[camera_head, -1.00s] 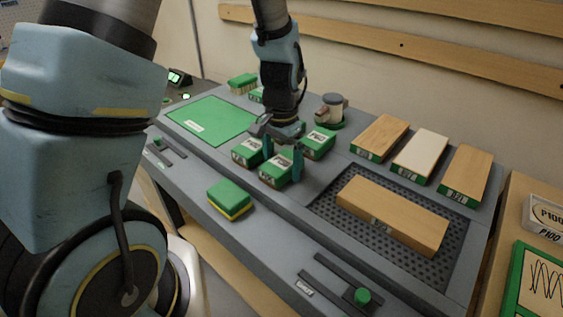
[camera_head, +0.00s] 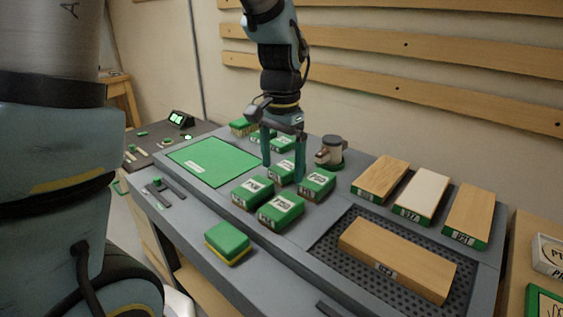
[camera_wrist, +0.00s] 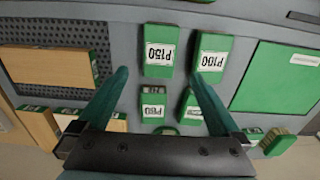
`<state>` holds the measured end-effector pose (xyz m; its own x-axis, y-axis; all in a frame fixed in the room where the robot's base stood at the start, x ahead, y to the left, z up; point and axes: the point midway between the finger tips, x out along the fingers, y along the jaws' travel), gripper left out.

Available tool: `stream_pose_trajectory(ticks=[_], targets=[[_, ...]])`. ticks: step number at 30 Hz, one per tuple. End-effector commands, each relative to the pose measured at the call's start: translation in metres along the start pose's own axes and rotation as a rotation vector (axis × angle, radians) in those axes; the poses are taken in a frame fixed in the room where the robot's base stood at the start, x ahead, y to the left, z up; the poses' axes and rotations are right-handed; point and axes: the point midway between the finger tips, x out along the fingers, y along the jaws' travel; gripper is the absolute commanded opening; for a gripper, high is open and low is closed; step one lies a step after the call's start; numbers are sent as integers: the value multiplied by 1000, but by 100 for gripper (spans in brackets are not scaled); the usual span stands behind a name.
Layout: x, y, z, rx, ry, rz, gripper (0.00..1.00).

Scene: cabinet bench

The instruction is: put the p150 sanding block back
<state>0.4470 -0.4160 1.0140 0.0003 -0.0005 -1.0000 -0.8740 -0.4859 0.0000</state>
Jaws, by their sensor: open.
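The P150 sanding block (camera_head: 281,208), green with a white label, sits on the grey bench top beside the P100 block (camera_head: 252,190). In the wrist view the P150 label reads clearly on the block (camera_wrist: 160,50), with the P100 block (camera_wrist: 212,55) to its right. My gripper (camera_head: 282,172) is open and empty, its fingers pointing down above and behind the P150 block. In the wrist view its fingertips are spread wide, with the P150 block beyond them, apart from both. Other green blocks (camera_head: 317,183) (camera_head: 287,169) stand just behind.
A green mat (camera_head: 213,158) lies left. A green-and-yellow block (camera_head: 228,241) lies at the front. A wooden block (camera_head: 398,258) lies on a perforated panel (camera_head: 345,285); several wooden blocks (camera_head: 380,180) stand behind it. A grey-and-brown tool (camera_head: 330,150) stands behind the green blocks.

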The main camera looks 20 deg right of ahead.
Motion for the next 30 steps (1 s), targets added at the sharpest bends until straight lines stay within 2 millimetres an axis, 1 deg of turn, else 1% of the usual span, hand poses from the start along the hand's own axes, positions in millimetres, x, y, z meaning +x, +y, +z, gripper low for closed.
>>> stream_pose_trajectory(ticks=[3, 7, 9, 11, 14, 15, 17, 18, 21, 24, 25, 27, 30], targets=[[-6, 0, 0, 0, 0, 0, 100], [-7, -1, 1, -3, 0, 0, 100], [-6, -7, 5, -26, 2, -1, 100], [-5, -19, 14, -74, 9, -2, 100], [0, -49, 42, -213, 26, -7, 100], [2, -62, 57, -282, 36, -10, 100], [6, -82, 82, -397, 51, -16, 100], [8, -93, 100, -473, 62, -21, 100], [15, -114, 141, -650, 85, -34, 100], [20, -126, 176, -795, 105, -46, 100], [21, -128, 184, -830, 110, -50, 100], [24, -132, 200, -896, 119, -56, 100], [26, -134, 212, -949, 128, -63, 100]])
